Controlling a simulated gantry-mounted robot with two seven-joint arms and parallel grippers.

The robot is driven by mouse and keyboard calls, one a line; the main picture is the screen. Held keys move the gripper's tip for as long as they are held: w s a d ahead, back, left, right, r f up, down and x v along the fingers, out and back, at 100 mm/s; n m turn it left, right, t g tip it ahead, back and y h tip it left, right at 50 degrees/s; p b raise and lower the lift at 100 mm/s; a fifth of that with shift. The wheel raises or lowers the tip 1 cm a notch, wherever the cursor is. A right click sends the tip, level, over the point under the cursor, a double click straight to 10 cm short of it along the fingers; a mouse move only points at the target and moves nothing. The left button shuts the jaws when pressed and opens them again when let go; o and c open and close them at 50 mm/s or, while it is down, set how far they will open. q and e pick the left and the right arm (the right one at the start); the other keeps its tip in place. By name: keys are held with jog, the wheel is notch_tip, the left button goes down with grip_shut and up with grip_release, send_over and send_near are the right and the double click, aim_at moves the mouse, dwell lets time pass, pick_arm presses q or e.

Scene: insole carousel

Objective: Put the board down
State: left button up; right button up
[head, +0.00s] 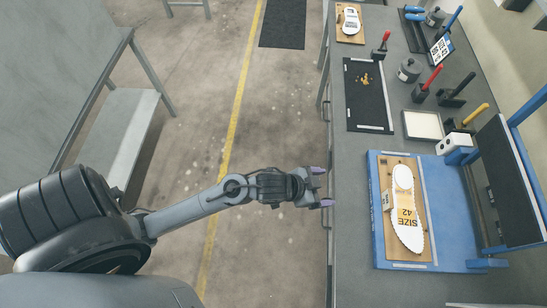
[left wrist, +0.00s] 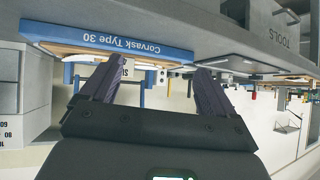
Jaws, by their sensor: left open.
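A wooden board (head: 385,174) with a white insole (head: 404,200) marked "SIZE 42" lies on the blue fixture (head: 373,228) at the right of the head view. My left gripper (head: 323,188) is open and empty, just left of the bench's edge and apart from the board. In the left wrist view, which looks upside down, the blue fixture's front edge (left wrist: 120,38) reads "Corvask Type 30". The board's edge (left wrist: 72,52) shows along it, partly behind my open fingers (left wrist: 155,78). My right gripper is not in view.
The grey bench (head: 350,200) also holds a black mat (head: 359,104) with small yellowish bits, a white-topped tray (head: 423,125), toggle clamps and a metal pot (head: 409,70). A second board with an insole (head: 350,23) lies at the far end. The floor left of the bench is open.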

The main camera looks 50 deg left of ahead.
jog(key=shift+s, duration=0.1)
pick_arm(q)
jog(key=s+a+f+n+g+y, duration=0.1)
jog(key=s+a+g+y, duration=0.1)
jog(key=s, duration=0.6)
jog(key=s+a+n+g+y, duration=0.1)
jog(key=s+a+n+g, duration=0.1)
jog(key=s+a, duration=0.4)
jog(key=shift+s+f+n+g+y, duration=0.3)
jog(key=shift+s+f+g+y, duration=0.1)
jog(key=shift+s+g, duration=0.55)
notch_tip(320, 180, up, 25)
jog(key=p, duration=2.5)
jog(key=shift+r, duration=0.15)
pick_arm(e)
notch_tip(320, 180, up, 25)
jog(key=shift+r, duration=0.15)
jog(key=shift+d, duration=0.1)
